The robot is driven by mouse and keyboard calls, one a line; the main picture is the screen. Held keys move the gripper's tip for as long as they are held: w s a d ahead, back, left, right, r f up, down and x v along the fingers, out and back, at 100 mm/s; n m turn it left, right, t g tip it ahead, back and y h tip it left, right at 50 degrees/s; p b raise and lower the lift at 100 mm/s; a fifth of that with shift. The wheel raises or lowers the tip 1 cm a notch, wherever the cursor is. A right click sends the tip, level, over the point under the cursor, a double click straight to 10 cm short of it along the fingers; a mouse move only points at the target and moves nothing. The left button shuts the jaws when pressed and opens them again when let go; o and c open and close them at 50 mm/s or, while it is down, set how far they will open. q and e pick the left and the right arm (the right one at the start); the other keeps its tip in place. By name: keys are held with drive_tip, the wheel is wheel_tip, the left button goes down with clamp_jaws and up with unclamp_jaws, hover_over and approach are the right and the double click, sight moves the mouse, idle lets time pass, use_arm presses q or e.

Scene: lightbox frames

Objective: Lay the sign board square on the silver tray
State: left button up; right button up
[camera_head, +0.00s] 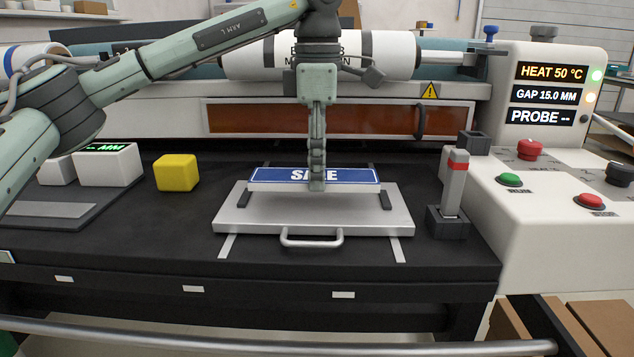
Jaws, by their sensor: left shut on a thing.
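The sign board (272,177) is a blue panel with white lettering and a pale front edge, partly hidden by my gripper. My left gripper (317,182) points straight down and is shut on the sign board near its middle. The silver tray (260,219) lies on the black bed with its handle toward the front. The board is over the rear part of the tray, between two dark stops, its long side roughly parallel to the tray's back edge. I cannot tell whether the board touches the tray. My right gripper is not in view.
A yellow cube (176,173) and white display boxes (108,165) stand left of the tray. A grey probe with a red band (456,170) stands in a holder on the right. The control console (550,190) has red and green buttons. A roller machine spans the back.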

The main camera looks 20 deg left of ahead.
use_arm(q)
drive_tip(key=shift+f, duration=1.55)
drive_tip(key=shift+f, duration=0.1)
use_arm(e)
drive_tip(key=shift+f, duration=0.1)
use_arm(q)
drive_tip(key=o, duration=0.7)
drive_tip(key=shift+f, duration=0.1)
drive_tip(key=o, duration=0.5)
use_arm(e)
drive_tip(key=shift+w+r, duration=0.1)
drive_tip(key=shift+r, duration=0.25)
use_arm(q)
drive_tip(key=shift+r, duration=0.2)
wheel_tip(320, 180, up, 12)
drive_tip(key=shift+p, duration=0.65)
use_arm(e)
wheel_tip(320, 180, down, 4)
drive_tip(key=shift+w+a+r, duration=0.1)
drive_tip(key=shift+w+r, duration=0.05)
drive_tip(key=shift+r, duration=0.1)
